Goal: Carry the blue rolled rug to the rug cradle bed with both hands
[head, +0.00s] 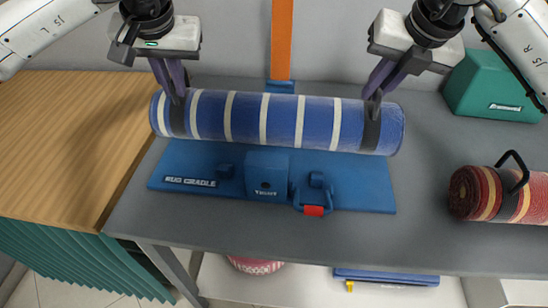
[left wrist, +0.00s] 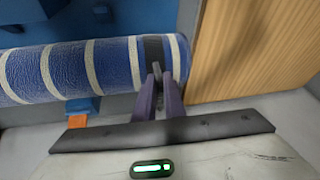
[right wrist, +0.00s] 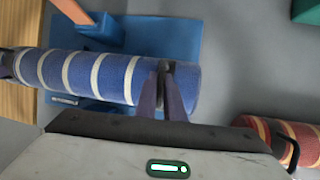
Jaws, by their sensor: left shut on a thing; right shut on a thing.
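The blue rolled rug (head: 245,118) with cream stripes lies level across the head view, with a dark band near each end. My left gripper (head: 177,98) is shut on the dark band at its left end, also seen in the left wrist view (left wrist: 158,88). My right gripper (head: 374,102) is shut on the dark band at its right end; the right wrist view shows it too (right wrist: 164,82). The blue rug cradle bed (head: 365,185), lettered "RUG CRADLE", lies on the grey table. The rug overlaps its back edge in the head view; I cannot tell whether they touch.
A red striped roll (head: 500,194) with a black handle lies at the right. A green case (head: 497,85) stands at the back right. A wooden top (head: 75,140) adjoins at the left. An orange post (head: 282,40) rises behind the rug. Blue blocks (head: 267,173) stand on the cradle.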

